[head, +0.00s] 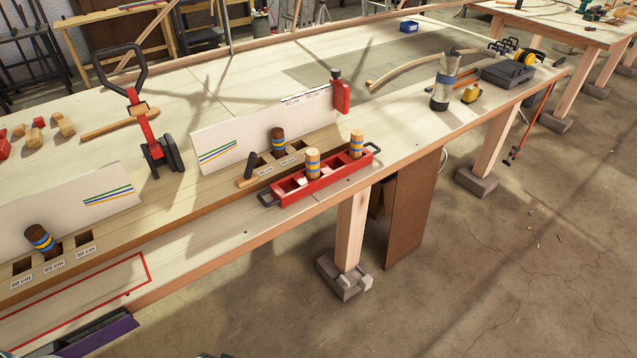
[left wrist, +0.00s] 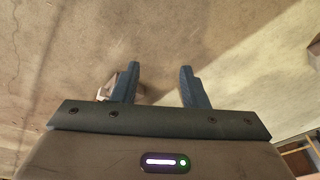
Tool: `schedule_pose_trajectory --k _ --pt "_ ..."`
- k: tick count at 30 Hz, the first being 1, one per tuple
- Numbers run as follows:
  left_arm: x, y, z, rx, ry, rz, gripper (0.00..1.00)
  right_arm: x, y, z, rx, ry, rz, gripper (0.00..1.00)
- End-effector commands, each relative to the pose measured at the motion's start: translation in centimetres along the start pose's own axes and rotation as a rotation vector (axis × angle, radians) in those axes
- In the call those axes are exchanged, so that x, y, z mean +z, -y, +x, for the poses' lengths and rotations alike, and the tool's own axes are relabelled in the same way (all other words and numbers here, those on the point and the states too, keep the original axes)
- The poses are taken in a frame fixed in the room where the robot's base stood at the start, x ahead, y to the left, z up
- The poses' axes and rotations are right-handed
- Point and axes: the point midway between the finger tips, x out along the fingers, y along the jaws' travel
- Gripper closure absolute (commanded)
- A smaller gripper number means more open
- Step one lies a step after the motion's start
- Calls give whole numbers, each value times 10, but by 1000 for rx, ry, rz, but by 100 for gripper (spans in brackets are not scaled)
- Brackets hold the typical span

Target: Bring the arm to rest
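My left gripper (left wrist: 160,72) shows in the left wrist view with its two dark fingers apart and nothing between them. Bare concrete floor lies beyond the fingers. Neither gripper shows in the head view. My right gripper is in neither view.
The long workbench (head: 208,246) carries a red tray (head: 290,200) with banded wooden pegs, slotted wooden racks and a red-and-black clamp tool (head: 152,130). The concrete floor (head: 400,305) in front is mostly clear around the footed bench legs.

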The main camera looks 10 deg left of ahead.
Motion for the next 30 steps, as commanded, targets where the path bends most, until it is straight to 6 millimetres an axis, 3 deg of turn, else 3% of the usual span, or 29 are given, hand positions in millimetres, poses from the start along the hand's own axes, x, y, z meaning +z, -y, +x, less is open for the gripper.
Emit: schedule_pose_trajectory --k 1,6,13,18,21,25,30 --pt "15 0 28 1 19 -3 60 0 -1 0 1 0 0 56" --pt "67 -2 103 3 53 -10 60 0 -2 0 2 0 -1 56" --pt "158 -8 176 8 99 -20 60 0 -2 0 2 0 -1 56" --pt "222 -13 202 11 125 -25 60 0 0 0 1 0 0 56" --pt "247 -15 208 13 135 -27 60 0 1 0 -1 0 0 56" --pt "263 -16 211 13 140 -28 60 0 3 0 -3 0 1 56" --pt "265 -16 211 13 140 -28 60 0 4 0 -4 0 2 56"
